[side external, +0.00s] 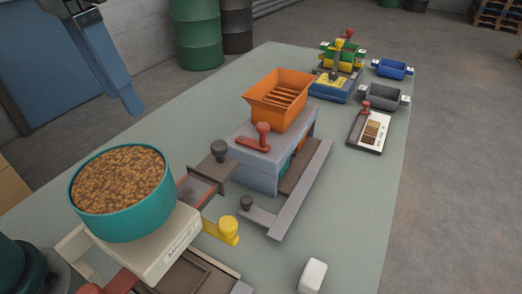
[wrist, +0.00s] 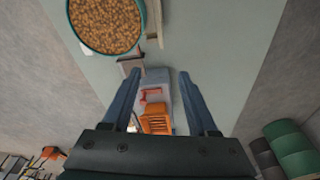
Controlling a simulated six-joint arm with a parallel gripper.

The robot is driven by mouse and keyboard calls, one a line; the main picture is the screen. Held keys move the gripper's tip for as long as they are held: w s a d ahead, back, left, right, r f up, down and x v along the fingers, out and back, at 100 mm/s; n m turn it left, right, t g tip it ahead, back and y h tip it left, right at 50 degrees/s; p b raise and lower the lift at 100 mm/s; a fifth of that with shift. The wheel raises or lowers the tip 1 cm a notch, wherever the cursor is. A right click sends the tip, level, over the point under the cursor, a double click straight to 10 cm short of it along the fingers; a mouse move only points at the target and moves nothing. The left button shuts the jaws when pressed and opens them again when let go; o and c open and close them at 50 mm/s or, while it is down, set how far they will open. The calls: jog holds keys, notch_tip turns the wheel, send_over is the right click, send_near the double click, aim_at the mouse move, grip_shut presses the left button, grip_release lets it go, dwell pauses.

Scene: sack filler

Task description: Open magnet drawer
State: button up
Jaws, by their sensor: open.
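A grey housing (side external: 258,170) with an orange slatted hopper (side external: 280,97) on top stands mid-table. A dark tray with a black knob (side external: 219,152) sticks out of its left side. It looks like the magnet drawer, but I cannot tell for sure, nor how far out it is. My gripper (wrist: 159,76) is open and empty. In the wrist view, the housing (wrist: 160,88) and hopper (wrist: 156,119) show between its fingers, at a distance. In the side view, a blue finger hangs at upper left, clear of the housing; the other finger is not clearly visible.
A teal bowl of brown pellets (side external: 118,192) stands on a cream scale (side external: 160,247) at front left. A red lever (side external: 257,140), yellow handle (side external: 227,231) and grey L-shaped rail (side external: 293,200) surround the housing. Blue and grey bins (side external: 384,97) stand behind. The table's right side is mostly clear.

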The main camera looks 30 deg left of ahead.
jog(key=s+a+f+n+t, duration=0.1)
jog(key=s+a+f, duration=0.2)
jog(key=f, duration=0.2)
jog(key=s+a+f+n+t, duration=0.1)
jog(key=s+a+f+t, duration=0.1)
jog(key=f, duration=0.4)
jog(key=shift+s+a+f+n+y, duration=0.15)
jog(key=shift+s+a+n+y, duration=0.15)
jog(key=shift+s+a, duration=0.35)
jog(key=shift+w, duration=0.1)
